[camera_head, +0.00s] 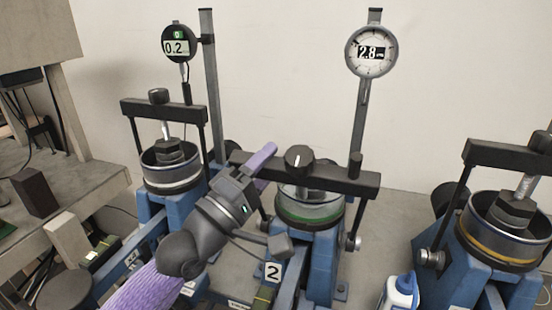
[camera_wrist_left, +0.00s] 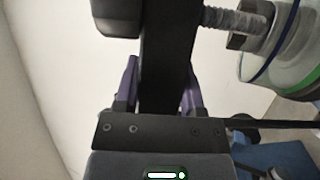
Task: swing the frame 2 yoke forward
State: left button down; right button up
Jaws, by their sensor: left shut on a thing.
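The frame 2 yoke (camera_head: 335,178) is a black crossbar with a round knob (camera_head: 299,158) at its middle and a side arm going down at right. It stands over a clear cell with a green band (camera_head: 310,210), on the blue stand marked 2 (camera_head: 273,271). My left gripper (camera_head: 258,161) is shut on the left end of the crossbar. In the left wrist view the purple fingers (camera_wrist_left: 160,88) lie on both sides of the black bar (camera_wrist_left: 165,55). My gripper hides the yoke's left side arm. My right gripper is not in view.
A similar frame (camera_head: 165,110) stands at left with a dial reading 0.2, and another (camera_head: 520,155) at right. The dial (camera_head: 371,51) behind frame 2 reads 2.8. A white bottle (camera_head: 400,292) stands front right. A workbench (camera_head: 85,185) is at far left.

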pick_arm(q)
jog(key=s+f+b, duration=0.1)
jog(key=s+a+f+m+h+b, duration=0.1)
jog(key=b, duration=0.1)
jog(key=shift+s+h, duration=0.3)
jog(key=shift+s, duration=0.05)
jog(key=shift+s+a, duration=0.15)
jog(key=shift+s, duration=0.05)
jog(key=shift+t, duration=0.3)
